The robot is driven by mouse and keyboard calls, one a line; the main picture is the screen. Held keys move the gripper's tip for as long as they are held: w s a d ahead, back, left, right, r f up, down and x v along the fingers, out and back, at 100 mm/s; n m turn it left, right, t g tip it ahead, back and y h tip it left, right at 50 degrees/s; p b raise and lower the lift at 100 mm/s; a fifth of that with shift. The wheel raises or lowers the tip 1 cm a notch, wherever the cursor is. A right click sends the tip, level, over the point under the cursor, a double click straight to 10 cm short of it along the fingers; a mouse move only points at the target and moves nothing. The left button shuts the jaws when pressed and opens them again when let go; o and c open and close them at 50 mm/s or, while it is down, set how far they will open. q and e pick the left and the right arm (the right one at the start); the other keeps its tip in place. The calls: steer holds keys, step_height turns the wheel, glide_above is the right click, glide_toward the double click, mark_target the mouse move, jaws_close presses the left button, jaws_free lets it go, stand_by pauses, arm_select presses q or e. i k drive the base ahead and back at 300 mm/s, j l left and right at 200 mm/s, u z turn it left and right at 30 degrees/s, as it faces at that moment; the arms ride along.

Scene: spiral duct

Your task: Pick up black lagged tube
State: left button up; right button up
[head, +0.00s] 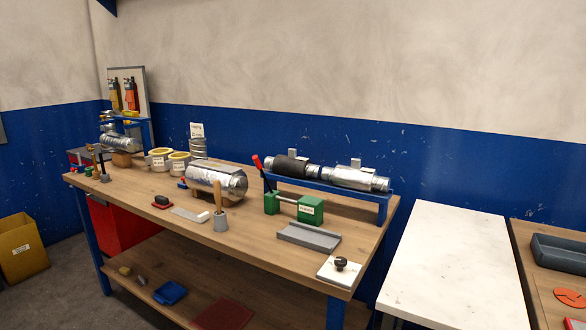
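A metal tube with a black wrapped sleeve (290,166) lies on its side on a blue rack (340,185) at the back right of the wooden workbench. Bare silver ends show on both sides of the black sleeve. A shiny silver tube (352,178) lies on the same rack, in line with it on the right. A red-handled lever (257,163) stands in front of the black tube's left end and partly overlaps it in the picture. Neither of my grippers is in the head view.
A large silver cylinder (217,179), a green clamp block (311,209), a grey tray (308,236) and a white plate with a black knob (340,270) stand on the bench (250,240). A white table (455,260) at right is clear.

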mark_target(302, 167)
steer(key=i+j+u, duration=0.2)
steer(key=i, duration=0.35)
steer(key=i+u, duration=0.2)
steer(key=i, duration=0.3)
